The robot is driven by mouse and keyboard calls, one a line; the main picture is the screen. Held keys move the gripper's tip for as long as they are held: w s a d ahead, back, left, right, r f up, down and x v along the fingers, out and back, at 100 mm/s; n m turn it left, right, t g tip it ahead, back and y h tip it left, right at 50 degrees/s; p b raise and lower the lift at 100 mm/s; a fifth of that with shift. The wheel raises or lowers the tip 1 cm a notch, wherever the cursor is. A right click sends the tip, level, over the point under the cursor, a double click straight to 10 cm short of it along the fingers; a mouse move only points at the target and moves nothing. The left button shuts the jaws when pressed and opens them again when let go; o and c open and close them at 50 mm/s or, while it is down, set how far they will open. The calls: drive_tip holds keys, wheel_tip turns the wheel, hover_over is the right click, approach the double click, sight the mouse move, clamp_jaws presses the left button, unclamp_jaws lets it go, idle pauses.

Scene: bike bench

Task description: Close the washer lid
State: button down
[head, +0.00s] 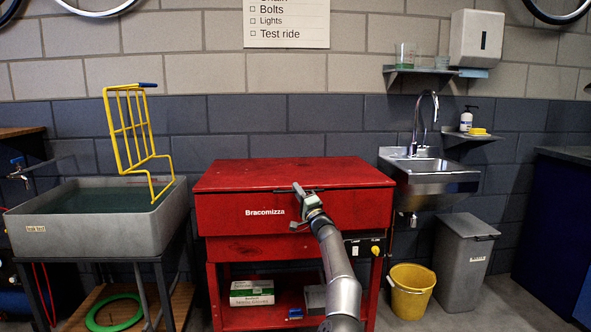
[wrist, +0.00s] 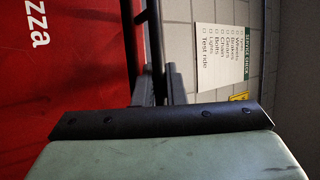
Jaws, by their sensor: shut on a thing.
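The red washer (head: 230,217), marked Bracomizza, stands in the middle of the head view. Its flat red lid (head: 260,172) lies across the top of the body; no clear gap shows along the front edge. A dark handle (head: 335,190) runs along the lid's front edge, and it also shows as a dark bar in the wrist view (wrist: 156,35). My gripper (head: 301,191) is at this front edge, shut on the handle. In the wrist view the fingers (wrist: 160,88) are at the bar, and the red front with the letters "zza" is at left.
A grey tank (head: 95,235) with a raised yellow rack (head: 128,120) stands at left. A steel sink (head: 430,172), a grey bin (head: 462,265) and a yellow bucket (head: 411,292) stand at right. The washer's lower shelf holds a box (head: 252,293). The space above the lid is clear.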

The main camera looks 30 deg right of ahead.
drive_tip(key=shift+w+a+f+t+p, duration=0.1)
drive_tip(key=shift+f+t+p, duration=0.1)
drive_tip(key=shift+f, duration=0.35)
drive_tip(key=shift+a+f+t+p, duration=0.1)
drive_tip(key=shift+f+p, duration=0.05)
drive_tip(key=shift+f, duration=0.35)
drive_tip(key=c, duration=1.5)
unclamp_jaws()
drive_tip(key=shift+f, duration=0.1)
drive_tip(key=shift+r, duration=0.2)
drive_tip(key=shift+d, duration=0.1)
